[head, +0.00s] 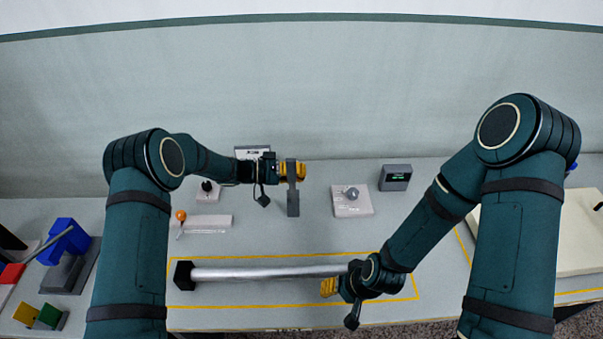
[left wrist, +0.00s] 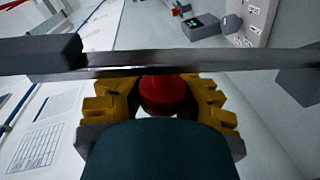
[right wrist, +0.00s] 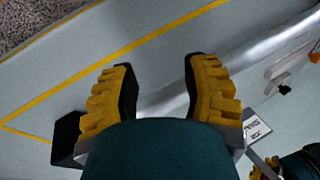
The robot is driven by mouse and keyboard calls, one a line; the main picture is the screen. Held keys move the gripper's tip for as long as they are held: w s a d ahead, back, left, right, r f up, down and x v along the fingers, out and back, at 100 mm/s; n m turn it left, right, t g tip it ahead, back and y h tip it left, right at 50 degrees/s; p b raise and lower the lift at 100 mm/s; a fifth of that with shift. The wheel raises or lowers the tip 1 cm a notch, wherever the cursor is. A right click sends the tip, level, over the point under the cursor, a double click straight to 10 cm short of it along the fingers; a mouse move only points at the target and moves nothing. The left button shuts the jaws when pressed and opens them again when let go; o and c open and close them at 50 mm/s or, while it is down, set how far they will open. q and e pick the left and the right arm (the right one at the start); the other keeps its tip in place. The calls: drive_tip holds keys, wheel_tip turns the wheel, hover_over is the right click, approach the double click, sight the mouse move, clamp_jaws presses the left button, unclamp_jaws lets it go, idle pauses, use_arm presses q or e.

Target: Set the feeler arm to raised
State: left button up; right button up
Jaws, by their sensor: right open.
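The bar I take for the feeler arm (head: 292,180) is a slim dark-grey bar with a thicker block at its near end. In the left wrist view the bar (left wrist: 200,62) crosses the whole picture, with a red knob (left wrist: 165,95) just below it. My left gripper (head: 293,171) is at the bar's far part, its yellow fingers on both sides of the knob and seemingly touching it. The fingertips are partly hidden behind the bar. My right gripper (head: 328,287) is open and empty near the front of the table; its spread fingers show in the right wrist view (right wrist: 160,75).
A silver spindle (head: 265,272) with a dark end block lies inside a yellow outline. An orange-ball lever (head: 181,215) stands to the left. A knob plate (head: 352,203) and a small display box (head: 395,177) stand to the right. Blue block (head: 65,240) at far left.

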use_arm(q)
drive_tip(key=o, duration=1)
drive_tip(key=shift+w+a, duration=0.15)
drive_tip(key=shift+a, duration=0.6)
drive_tip(key=shift+c, duration=0.2)
use_arm(e)
drive_tip(key=shift+a, duration=0.3)
drive_tip(key=shift+d, duration=0.2)
use_arm(q)
drive_tip(key=s+a+r, duration=0.1)
drive_tip(key=a, duration=1)
drive_tip(key=shift+r, duration=0.35)
drive_tip(key=shift+a, duration=0.1)
